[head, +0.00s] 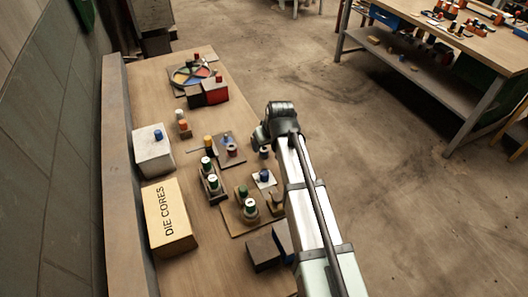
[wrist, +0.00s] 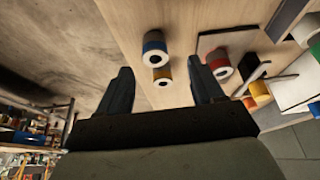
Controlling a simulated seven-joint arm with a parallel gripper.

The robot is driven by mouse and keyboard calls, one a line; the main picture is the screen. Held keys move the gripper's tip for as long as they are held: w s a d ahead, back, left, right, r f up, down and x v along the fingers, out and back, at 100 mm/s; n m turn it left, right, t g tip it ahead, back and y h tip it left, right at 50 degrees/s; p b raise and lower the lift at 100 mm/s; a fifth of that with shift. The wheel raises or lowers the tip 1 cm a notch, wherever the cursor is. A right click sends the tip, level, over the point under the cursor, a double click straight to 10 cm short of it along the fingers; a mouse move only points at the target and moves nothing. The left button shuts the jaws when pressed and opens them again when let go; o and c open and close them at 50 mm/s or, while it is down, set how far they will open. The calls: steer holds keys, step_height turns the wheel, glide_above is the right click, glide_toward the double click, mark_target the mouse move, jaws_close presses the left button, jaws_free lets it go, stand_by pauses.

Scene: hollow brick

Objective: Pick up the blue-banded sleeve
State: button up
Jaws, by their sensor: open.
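The blue-banded sleeve (wrist: 154,46) shows in the wrist view as a short hollow cylinder with a pale end and a blue band. It lies beyond my fingertips, roughly midway between them, near the table edge. A small dark cylinder just below my gripper in the head view (head: 264,152) looks like the same sleeve, but its band is hard to make out. My gripper (wrist: 159,66) is open and empty, its two dark fingers apart.
A red-banded sleeve (wrist: 219,66) stands on a small board to the right. Several other banded pieces stand nearby. The box marked DIE CORES (head: 168,216) and a white box (head: 153,152) stand along the table's left side. Bare wood (head: 236,89) shows toward the far end.

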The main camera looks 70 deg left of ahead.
mark_target(264, 149)
steer(key=shift+x, duration=1.2)
steer(key=shift+w+x, duration=0.2)
steer(key=shift+x, duration=1.1)
steer(key=shift+w+x, duration=0.2)
steer(key=shift+x, duration=1.05)
steer(key=shift+a+r, duration=0.1)
steer(key=shift+a, duration=0.05)
steer(key=c, duration=1.1)
